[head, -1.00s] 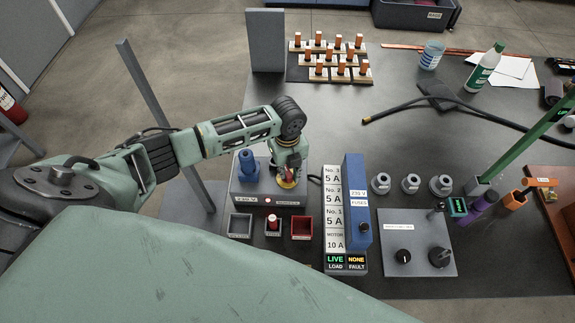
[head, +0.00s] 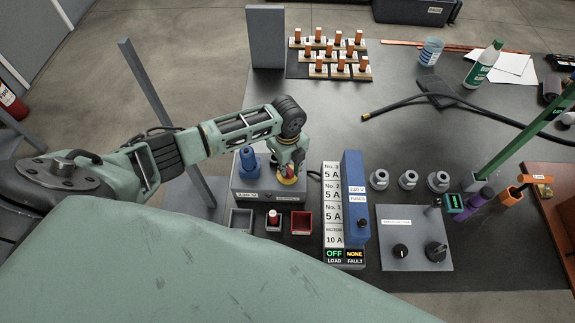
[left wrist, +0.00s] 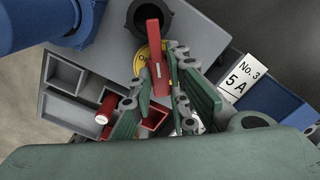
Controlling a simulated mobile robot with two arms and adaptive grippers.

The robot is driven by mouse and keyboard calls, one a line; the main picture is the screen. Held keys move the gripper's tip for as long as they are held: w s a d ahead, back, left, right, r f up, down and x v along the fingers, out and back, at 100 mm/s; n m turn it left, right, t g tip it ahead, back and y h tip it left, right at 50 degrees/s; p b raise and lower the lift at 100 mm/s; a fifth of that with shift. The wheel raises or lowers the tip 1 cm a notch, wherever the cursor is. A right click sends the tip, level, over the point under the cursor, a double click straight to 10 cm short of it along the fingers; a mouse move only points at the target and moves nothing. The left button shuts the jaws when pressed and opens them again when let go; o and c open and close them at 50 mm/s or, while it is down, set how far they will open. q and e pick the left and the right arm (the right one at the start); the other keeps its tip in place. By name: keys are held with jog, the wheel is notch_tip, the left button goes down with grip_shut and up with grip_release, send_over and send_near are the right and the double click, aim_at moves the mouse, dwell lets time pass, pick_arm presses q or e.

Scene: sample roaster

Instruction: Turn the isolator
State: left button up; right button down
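The isolator is a red handle (left wrist: 155,45) on a yellow disc (left wrist: 141,62), on top of a grey box (head: 240,184) labelled 230 V. My left gripper (head: 287,174) is over it from above and hides most of the handle in the head view. In the left wrist view the fingers (left wrist: 160,78) lie on both sides of the red handle and look shut on it. The load display (head: 334,254) on the fuse panel reads OFF, and the fault display (head: 354,254) reads NONE. My right gripper is not in view.
A blue plug (head: 248,161) stands on the box left of the isolator. Small trays (head: 302,223) sit in front, one holding a red-and-white part (head: 273,219). The blue fuse cover (head: 354,180) stands close on the right. Bare table lies behind the box.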

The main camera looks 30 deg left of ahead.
aim_at(288, 168)
pick_arm(q)
jog(key=o, duration=0.4)
jog(key=shift+o, duration=0.2)
notch_tip(288, 168, up, 12)
dwell(0.4)
jog(key=shift+w, duration=0.1)
